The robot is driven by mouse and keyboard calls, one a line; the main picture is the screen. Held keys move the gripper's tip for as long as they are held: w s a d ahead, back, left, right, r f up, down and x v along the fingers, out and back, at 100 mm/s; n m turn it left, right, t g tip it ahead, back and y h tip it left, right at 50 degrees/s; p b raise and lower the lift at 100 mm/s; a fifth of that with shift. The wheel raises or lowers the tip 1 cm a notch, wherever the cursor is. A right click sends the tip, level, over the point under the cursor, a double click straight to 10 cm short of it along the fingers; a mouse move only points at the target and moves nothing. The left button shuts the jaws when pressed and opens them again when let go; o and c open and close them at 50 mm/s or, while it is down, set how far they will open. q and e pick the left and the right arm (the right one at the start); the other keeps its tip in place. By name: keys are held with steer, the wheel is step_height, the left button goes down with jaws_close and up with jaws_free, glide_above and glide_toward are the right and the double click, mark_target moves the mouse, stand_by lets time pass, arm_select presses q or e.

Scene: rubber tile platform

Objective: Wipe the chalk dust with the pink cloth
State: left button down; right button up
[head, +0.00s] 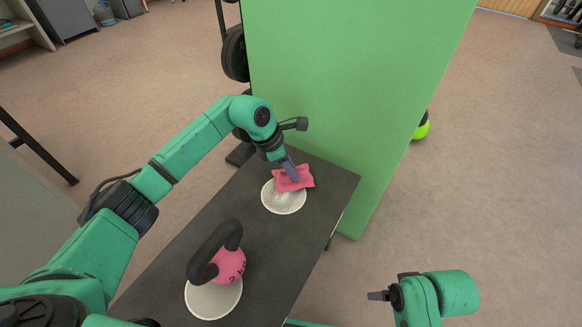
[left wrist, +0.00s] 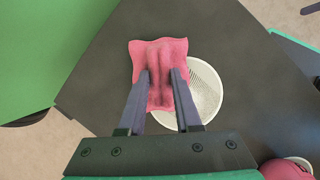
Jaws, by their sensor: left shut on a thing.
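The pink cloth (head: 305,178) is pinched in my left gripper (head: 291,174) over the far edge of a round white plate (head: 284,213). In the left wrist view the cloth (left wrist: 158,50) bunches between the two fingers (left wrist: 162,80) and covers the plate's left part. Whether the cloth touches the plate's surface I cannot tell. Pale, grainy chalk dust (head: 285,198) lies in the plate; it also shows in the left wrist view (left wrist: 203,95). My right gripper (head: 378,296) is at the lower right, off the platform and away from the cloth; its jaw gap is unclear.
The dark platform (head: 235,215) holds a pink kettlebell (head: 230,265) with a black handle on a second white plate (head: 213,303), nearer to me. A tall green panel (head: 340,80) stands close behind the far end. Bare platform lies between the plates.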

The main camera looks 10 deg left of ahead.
mark_target(288, 185)
arm_select(q)
steer(key=shift+f+b, duration=0.45)
steer(key=shift+f, duration=0.3)
